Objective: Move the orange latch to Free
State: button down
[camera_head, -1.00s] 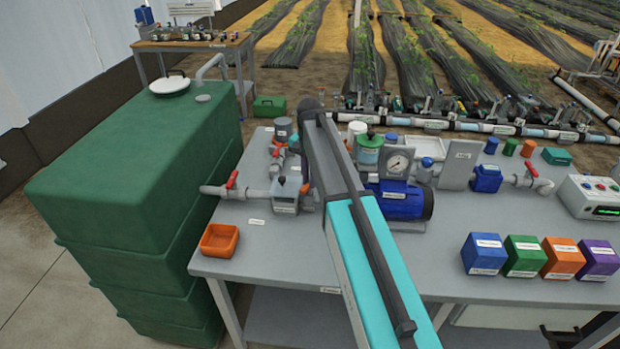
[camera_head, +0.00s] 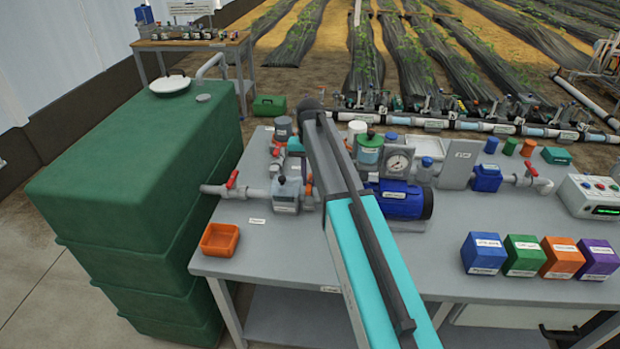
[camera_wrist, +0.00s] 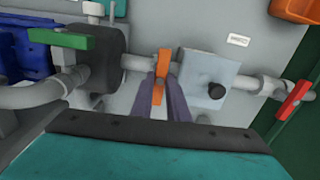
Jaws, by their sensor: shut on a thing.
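The orange latch (camera_wrist: 161,72) stands upright across a grey pipe in the wrist view, between a dark round housing and a grey box. My gripper (camera_wrist: 161,92) has its two purple-grey fingers on either side of the latch, shut on it. In the head view my arm covers much of this spot, and the fingers cannot be made out there. No Free marking can be read.
A grey box with a black knob (camera_wrist: 217,91) sits close right of the latch. A red-handled valve (camera_wrist: 294,101) is further right, a green handle (camera_wrist: 60,38) left. In the head view, an orange tray (camera_head: 220,240) stands at the bench's front left, with bare bench beside it.

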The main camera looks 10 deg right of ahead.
aim_at(310, 183)
jog(key=shift+s, duration=0.1)
jog(key=c, duration=1.7)
grip_release()
jog(key=shift+r+p, duration=4.05)
jog(key=shift+r, duration=2.85)
jog(key=shift+s+f, duration=0.1)
